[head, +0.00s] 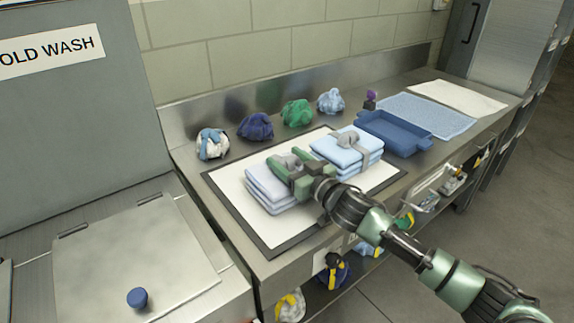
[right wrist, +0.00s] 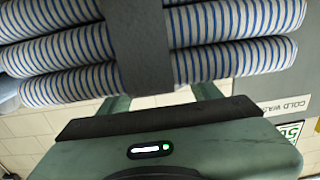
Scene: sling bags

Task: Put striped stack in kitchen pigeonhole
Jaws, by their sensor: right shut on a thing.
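The striped stack (head: 268,192) is several folded white cloths with blue stripes and a grey band, at the left of a white dark-edged mat (head: 250,222) on the steel counter. In the right wrist view the striped stack (right wrist: 225,50) fills the top, its band upright across it. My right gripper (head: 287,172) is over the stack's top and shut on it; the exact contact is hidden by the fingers. I cannot tell whether the stack touches the mat. My left gripper is not in view. No pigeonhole can be identified as the kitchen one.
A light blue banded stack (head: 345,147) stands close to the right. A blue tray (head: 393,133), a blue cloth (head: 428,117) and a white cloth (head: 458,97) lie farther right. Several bundles, such as a green one (head: 297,113), line the back. Bundles (head: 333,272) sit below the counter.

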